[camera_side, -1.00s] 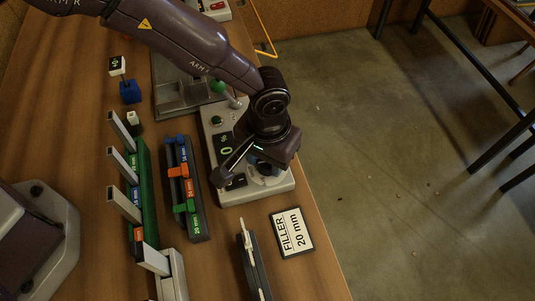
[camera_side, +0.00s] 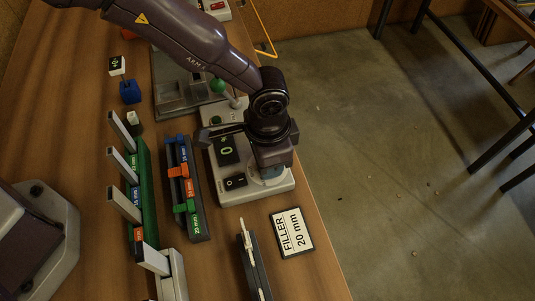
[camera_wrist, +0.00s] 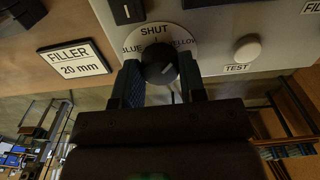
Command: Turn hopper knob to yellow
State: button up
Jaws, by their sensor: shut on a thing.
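The hopper knob (camera_wrist: 160,62) is a round black knob on a white dial plate (camera_wrist: 152,33) marked BLUE, SHUT and YELLOW. BLUE is at the left, SHUT at the top and YELLOW at the right in the wrist view. A short pale mark on the knob slants up and right, toward the YELLOW side. My gripper (camera_wrist: 160,85) is shut on the knob, one finger on each side. In the side view my gripper (camera_side: 268,172) points down at the near end of the pale control box (camera_side: 228,195) and hides the knob.
A white TEST button (camera_wrist: 247,48) is right of the dial. A black rocker switch (camera_side: 236,182) and a display (camera_side: 226,150) are on the box. A FILLER 20 mm card (camera_side: 292,232) lies in front. A slotted rack (camera_side: 198,222) stands to the left.

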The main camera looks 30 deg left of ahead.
jog(key=shift+m, duration=1.5)
jog(key=o, duration=0.9)
notch_tip(320, 180, up, 13)
jog(key=shift+r, duration=0.1)
